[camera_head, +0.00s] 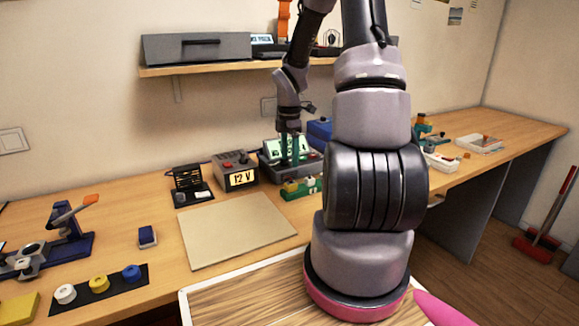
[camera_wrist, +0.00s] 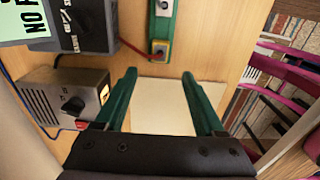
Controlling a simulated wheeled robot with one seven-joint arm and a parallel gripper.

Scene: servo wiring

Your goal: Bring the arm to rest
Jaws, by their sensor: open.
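My gripper (camera_head: 290,155) hangs from my folded arm above the back part of the workbench. In the wrist view my gripper (camera_wrist: 158,80) shows its two green fingers spread apart with nothing between them. The bench top and a pale mat (camera_wrist: 160,112) lie below the fingers. In the head view the fingers overlap the tester with a green display (camera_head: 272,147), so part of it is hidden. I cannot tell the exact height of the fingertips over the bench.
A 12 V power supply (camera_head: 235,170) and a small black stand (camera_head: 190,185) are left of my gripper. A green block with terminals (camera_head: 300,187) lies below it. The beige mat (camera_head: 235,230) is clear. A wall shelf (camera_head: 220,67) with boxes is behind. Tape rolls (camera_head: 98,284) lie left.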

